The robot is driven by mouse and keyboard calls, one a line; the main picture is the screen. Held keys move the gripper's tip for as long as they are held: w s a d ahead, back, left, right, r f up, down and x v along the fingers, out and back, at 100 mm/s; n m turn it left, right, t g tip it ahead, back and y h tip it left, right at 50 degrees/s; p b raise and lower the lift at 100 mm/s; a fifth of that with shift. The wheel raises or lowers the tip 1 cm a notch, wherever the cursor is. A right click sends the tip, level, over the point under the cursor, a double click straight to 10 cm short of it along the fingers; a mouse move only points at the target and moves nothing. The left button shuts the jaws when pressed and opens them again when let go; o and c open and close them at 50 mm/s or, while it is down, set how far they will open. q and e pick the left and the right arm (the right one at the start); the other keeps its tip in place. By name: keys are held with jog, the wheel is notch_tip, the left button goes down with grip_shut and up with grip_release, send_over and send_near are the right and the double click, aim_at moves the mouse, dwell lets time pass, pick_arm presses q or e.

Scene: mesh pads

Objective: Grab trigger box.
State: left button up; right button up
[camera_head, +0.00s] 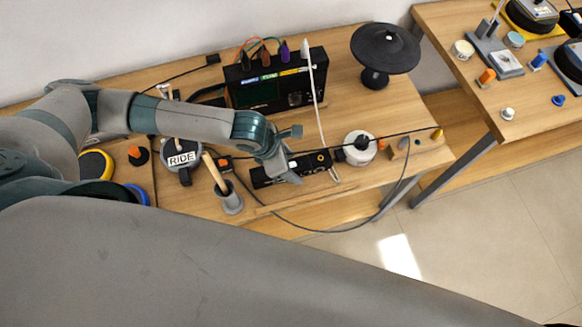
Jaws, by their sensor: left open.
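A small, long black box (315,163), which looks like the trigger box, lies near the front edge of the wooden table. Its left part is partly hidden by my left gripper (294,155). That gripper is open, with one finger on the far side of the box and the other over or near its front side. I cannot tell whether the fingers touch it. The box has small knobs or jacks on its top, and a black cable is close to its right end. My right gripper is not in view.
A larger black module (262,92) with a screen and colored plugs stands behind. A black drum pad (385,48) is at the back right.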

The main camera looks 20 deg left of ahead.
aim_at(297, 164)
pick_arm(q)
jog(key=c, duration=1.4)
jog(key=shift+o, duration=0.2)
jog(key=shift+r, duration=0.15)
jog(key=shift+w+r+b, duration=0.1)
jog(key=shift+r+b, duration=0.4)
jog(key=shift+r, duration=0.1)
notch_tip(297, 164, up, 2)
jog(key=shift+r+b, duration=0.1)
jog(key=shift+b, duration=0.4)
jog(key=w+d+r+b, duration=0.1)
jog(key=d+r+b, duration=0.3)
jog(key=d+r, duration=0.3)
jog(key=shift+d+r, duration=0.15)
jog(key=shift+d, duration=2.15)
